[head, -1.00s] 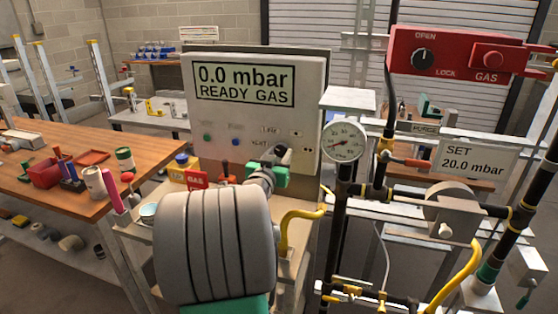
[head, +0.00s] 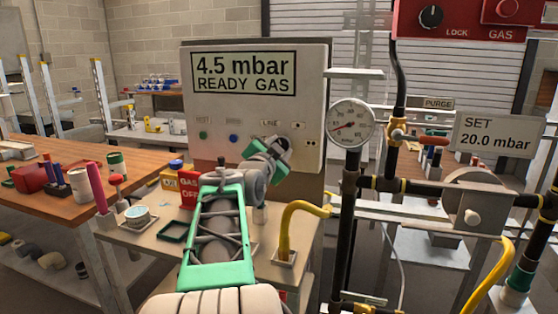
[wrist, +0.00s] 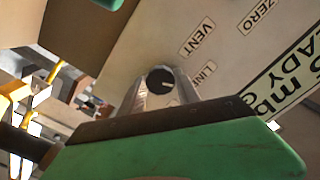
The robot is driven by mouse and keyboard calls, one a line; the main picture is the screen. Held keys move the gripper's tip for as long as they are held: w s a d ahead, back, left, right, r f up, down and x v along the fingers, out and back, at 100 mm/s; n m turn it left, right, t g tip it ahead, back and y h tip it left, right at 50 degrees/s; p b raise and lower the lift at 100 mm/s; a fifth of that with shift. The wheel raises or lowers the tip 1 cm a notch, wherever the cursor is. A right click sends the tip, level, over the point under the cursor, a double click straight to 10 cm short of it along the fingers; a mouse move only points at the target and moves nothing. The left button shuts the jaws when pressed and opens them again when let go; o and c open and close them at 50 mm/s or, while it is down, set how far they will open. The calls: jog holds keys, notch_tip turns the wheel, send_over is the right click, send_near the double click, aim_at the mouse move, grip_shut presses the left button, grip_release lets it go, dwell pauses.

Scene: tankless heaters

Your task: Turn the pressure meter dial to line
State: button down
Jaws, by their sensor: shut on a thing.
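The pressure meter (head: 257,165) is a light grey panel; its display reads 4.5 mbar, READY GAS. My gripper (head: 285,145) is at its lower right, by the LINE label, and hides the dial in the head view. In the wrist view the dial (wrist: 159,82) is a small dark knob with a pale mark pointing right, roughly towards the LINE label (wrist: 207,73). The VENT label (wrist: 197,38) and ZERO label lie farther up. My gripper (wrist: 160,90) is shut on the dial, one finger on each side.
A round gauge (head: 350,122) on black pipes stands right of the panel. A sign (head: 497,135) reads SET 20.0 mbar. A yellow hose (head: 301,218) rises below the panel, near my arm. A wooden workbench (head: 60,202) with tools is at left.

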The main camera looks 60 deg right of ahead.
dwell(0.4)
jog(key=c, duration=0.9)
grip_release()
jog(key=shift+o, duration=0.2)
jog(key=shift+a, duration=0.1)
jog(key=s+a, duration=0.1)
jog(key=a, duration=0.6)
jog(key=shift+s+a+b, duration=0.15)
jog(key=shift+a+b, duration=0.15)
